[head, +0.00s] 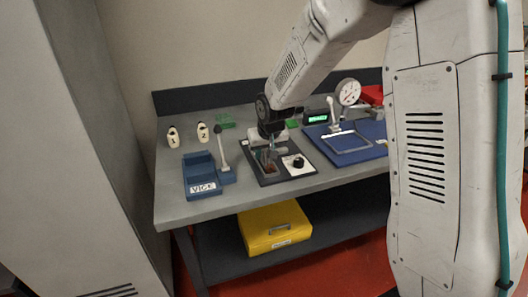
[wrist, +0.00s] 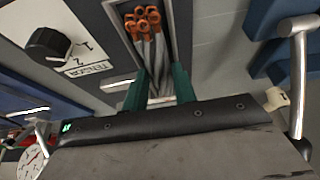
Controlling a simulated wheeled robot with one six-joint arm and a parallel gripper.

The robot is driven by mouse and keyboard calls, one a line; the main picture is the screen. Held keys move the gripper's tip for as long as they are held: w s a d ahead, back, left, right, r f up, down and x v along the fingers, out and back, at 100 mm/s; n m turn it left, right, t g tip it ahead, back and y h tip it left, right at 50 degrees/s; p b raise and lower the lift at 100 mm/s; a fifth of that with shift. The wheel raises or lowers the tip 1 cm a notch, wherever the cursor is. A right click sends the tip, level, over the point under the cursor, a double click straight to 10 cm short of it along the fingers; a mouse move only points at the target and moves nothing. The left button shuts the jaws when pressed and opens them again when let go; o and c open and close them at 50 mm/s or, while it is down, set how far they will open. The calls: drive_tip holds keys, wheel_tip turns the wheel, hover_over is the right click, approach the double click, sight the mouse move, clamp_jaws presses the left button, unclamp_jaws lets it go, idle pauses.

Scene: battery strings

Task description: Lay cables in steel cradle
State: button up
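A bundle of grey cables with orange ends (wrist: 146,22) lies over a dark recess in a panel on the bench, seen in the wrist view. My gripper (wrist: 160,82) has its two green fingers on either side of the bundle; whether they press on it is unclear. In the head view my gripper (head: 269,152) is low over the dark panel (head: 272,178), and the cables are mostly hidden by it. I cannot tell for sure which part is the steel cradle; a grey metal frame (head: 328,147) lies on the blue mat (head: 367,152) to the right.
A black knob (head: 298,162) sits on the panel's white plate, right of my gripper. A blue tray marked VICE (head: 203,188) with an upright lever stands left. Two white numbered pieces (head: 203,133) stand behind it. A dial gauge (head: 348,91) stands back right. The front left bench top is clear.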

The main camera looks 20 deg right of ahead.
drive_tip(key=shift+o, duration=0.4)
drive_tip(key=shift+s, duration=0.1)
drive_tip(key=v, duration=1.1)
drive_tip(key=s+d+r+g, duration=0.1)
drive_tip(key=s+r, duration=0.2)
drive_tip(key=s, duration=1.4)
drive_tip(key=s+d+r+g, duration=0.2)
drive_tip(key=s+r, duration=0.1)
drive_tip(key=s, duration=1.3)
drive_tip(key=shift+s, duration=0.35)
drive_tip(key=shift+r, duration=0.15)
